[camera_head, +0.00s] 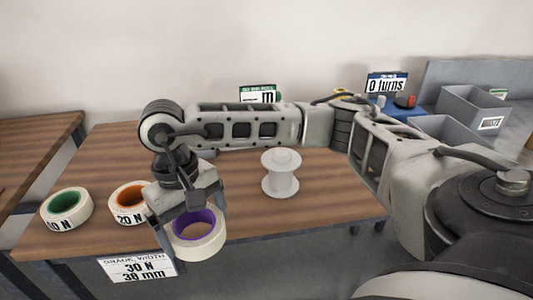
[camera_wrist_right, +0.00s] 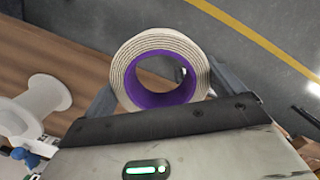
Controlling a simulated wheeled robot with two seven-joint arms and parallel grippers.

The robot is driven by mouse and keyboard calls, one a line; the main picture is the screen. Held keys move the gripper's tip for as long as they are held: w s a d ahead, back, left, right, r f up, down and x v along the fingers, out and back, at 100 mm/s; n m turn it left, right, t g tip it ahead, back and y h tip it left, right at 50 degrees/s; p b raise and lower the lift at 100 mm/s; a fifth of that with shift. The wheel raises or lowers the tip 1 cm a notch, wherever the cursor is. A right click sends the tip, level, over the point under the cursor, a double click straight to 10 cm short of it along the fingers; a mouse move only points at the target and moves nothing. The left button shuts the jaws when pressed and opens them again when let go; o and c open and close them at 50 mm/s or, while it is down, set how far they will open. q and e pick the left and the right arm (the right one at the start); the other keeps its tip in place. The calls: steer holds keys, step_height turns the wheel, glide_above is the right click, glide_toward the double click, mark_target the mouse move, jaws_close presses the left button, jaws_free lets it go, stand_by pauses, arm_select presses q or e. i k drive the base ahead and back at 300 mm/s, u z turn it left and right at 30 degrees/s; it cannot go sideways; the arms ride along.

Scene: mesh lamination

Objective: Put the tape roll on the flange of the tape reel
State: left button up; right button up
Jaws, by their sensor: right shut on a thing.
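My right gripper (camera_head: 196,208) is shut on a cream tape roll with a purple core (camera_head: 197,246), over the table's front edge. The roll also shows between the fingers in the right wrist view (camera_wrist_right: 203,68). The white tape reel (camera_head: 281,186) stands upright on the table, to the right of the gripper and apart from it. It shows at the left of the right wrist view (camera_wrist_right: 42,97). Its flange is bare on top around a short hub. My left gripper is not in view.
A green-cored roll (camera_head: 47,217) and an orange-cored roll (camera_head: 120,212) lie on the wooden table (camera_head: 330,206) at the left. A card reading 30 N, 38 mm (camera_head: 137,268) hangs at the front edge.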

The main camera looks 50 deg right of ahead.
mark_target(282, 158)
steer(key=u, duration=1.9)
steer(key=k, duration=1.25)
steer(key=z, duration=1.4)
